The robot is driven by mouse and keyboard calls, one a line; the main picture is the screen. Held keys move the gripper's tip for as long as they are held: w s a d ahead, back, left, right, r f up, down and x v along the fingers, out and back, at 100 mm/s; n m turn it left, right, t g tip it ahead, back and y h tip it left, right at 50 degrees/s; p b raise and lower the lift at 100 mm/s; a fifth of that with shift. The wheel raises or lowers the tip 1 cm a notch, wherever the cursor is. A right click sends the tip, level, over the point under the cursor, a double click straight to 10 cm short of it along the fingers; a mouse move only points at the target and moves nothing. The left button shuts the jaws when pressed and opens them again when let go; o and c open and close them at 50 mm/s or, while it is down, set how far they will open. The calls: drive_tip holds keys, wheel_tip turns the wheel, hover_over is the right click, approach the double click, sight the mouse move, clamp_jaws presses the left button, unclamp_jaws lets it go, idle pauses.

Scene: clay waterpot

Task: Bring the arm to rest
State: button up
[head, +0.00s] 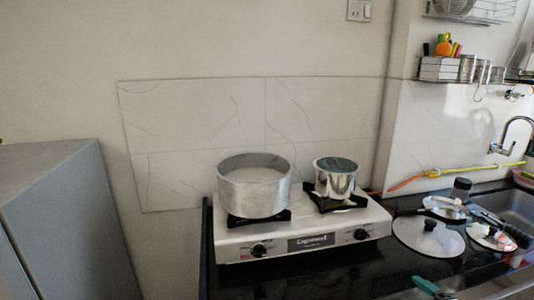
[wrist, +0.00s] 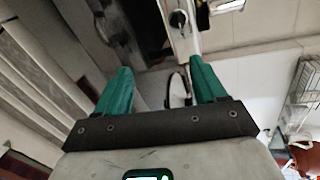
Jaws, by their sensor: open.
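My gripper (wrist: 163,80) shows in the wrist view with its two green fingers spread apart. Nothing is held between the fingers. Behind the gap, the wrist view shows parts of the room at a tilt, with a dark strip and a pale edge.
A white gas stove (head: 300,232) stands on the black counter (head: 300,275), bearing a large pot (head: 255,192) and a smaller pot (head: 336,185). A lid (head: 415,240) and several utensils lie by the sink (head: 515,205). A grey cabinet (head: 60,220) stands at the left.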

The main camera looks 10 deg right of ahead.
drive_tip(key=s+a+f+n+g+y, duration=0.2)
drive_tip(key=s+a+f+n+g, duration=0.5)
drive_tip(key=s+a+f+n, duration=0.4)
drive_tip(key=s+a+n+g+h, duration=0.1)
drive_tip(key=s+a+n+g, duration=0.2)
drive_tip(key=s, duration=0.8)
drive_tip(key=s+a+n+g+h, duration=0.2)
drive_tip(key=s+a+n+g, duration=0.2)
drive_tip(key=s, duration=0.8)
drive_tip(key=shift+a+r+n, duration=0.4)
drive_tip(key=shift+a, duration=0.55)
